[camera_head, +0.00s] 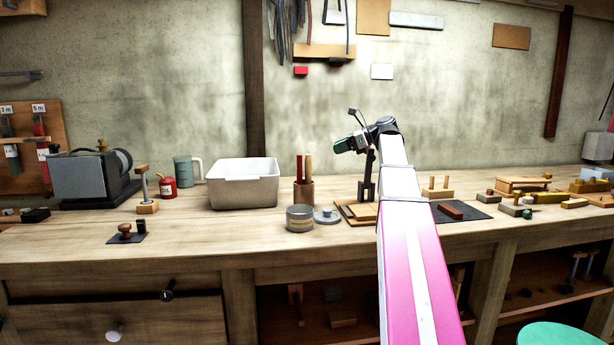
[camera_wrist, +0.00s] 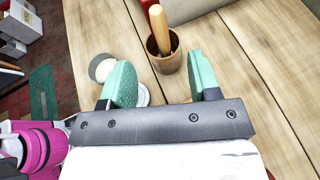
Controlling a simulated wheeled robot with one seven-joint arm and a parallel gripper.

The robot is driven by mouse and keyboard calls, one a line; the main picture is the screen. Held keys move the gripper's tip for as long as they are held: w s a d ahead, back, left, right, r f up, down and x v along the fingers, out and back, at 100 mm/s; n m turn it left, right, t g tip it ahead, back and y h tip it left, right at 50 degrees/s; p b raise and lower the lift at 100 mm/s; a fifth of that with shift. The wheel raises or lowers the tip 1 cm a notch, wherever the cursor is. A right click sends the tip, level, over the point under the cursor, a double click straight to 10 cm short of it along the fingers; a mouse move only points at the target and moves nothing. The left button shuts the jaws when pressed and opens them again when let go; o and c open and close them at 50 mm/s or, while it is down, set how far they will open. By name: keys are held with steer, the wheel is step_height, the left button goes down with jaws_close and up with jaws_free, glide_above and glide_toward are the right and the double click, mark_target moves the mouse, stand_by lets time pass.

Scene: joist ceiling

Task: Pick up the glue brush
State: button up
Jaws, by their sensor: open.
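A brown cup (camera_head: 304,194) stands on the workbench and holds upright handles, one dark red (camera_head: 299,166) and one tan wooden (camera_head: 308,167). The handles' lower ends are hidden in the cup, so I cannot tell which is the glue brush. In the wrist view the cup (camera_wrist: 165,62) lies just beyond my fingertips, with the tan handle (camera_wrist: 159,28) leaning up and the dark red one (camera_wrist: 147,6) partly behind it. My gripper (camera_head: 345,142) is open and empty, above and to the right of the cup; its green fingers (camera_wrist: 160,72) show apart.
A round tin (camera_head: 300,219) and a grey lid (camera_head: 327,216) sit in front of the cup. A white bin (camera_head: 243,184) stands to its left. A wooden board (camera_head: 358,212) with a dark upright tool is at the right.

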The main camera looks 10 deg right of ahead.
steer(key=x, duration=1)
steer(key=shift+a, duration=0.35)
steer(key=shift+f, duration=0.15)
steer(key=shift+c, duration=0.3)
steer(key=c, duration=1)
